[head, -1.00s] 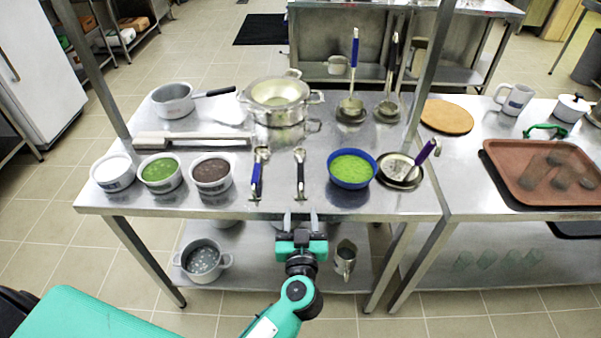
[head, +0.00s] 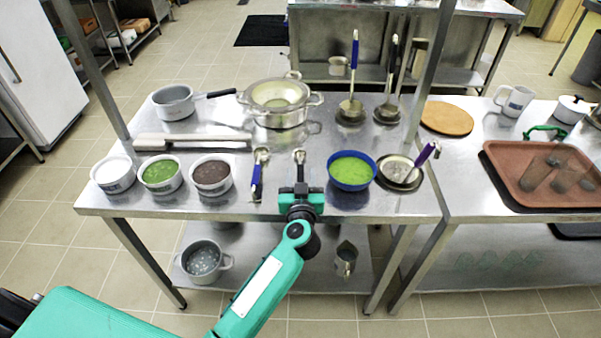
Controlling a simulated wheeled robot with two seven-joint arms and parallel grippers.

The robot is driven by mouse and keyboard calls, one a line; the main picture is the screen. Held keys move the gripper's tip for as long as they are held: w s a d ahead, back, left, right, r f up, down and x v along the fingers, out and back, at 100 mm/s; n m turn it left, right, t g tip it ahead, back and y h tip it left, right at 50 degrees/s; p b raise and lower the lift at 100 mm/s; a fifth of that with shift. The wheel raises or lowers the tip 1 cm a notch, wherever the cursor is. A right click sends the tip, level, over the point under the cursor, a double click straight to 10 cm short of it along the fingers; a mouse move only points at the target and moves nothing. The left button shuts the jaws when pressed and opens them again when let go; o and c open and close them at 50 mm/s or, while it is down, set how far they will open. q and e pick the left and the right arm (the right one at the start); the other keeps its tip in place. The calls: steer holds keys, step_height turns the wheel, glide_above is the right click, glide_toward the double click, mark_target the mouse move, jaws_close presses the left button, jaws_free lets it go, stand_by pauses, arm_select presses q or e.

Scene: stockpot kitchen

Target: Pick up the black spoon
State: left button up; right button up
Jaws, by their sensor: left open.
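The black spoon (head: 299,155) lies on the front part of the steel table, its metal bowl end pointing away from me. Its black handle is mostly hidden by my gripper. My left gripper (head: 300,180) is over the handle end and is open. I cannot tell whether its fingers are around the handle or above it. A spoon with a blue handle (head: 257,178) lies just to the left. My right gripper is not in view.
A blue bowl of green food (head: 351,171) stands close to the right of my gripper. Three white bowls, one with dark food (head: 211,174), stand to the left. A steel pot (head: 280,100) and a grey saucepan (head: 174,103) stand further back.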

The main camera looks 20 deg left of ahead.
arm_select(q)
steer(key=shift+w+a, duration=0.1)
steer(key=shift+w, duration=0.1)
jaws_close()
steer(key=shift+r, duration=0.1)
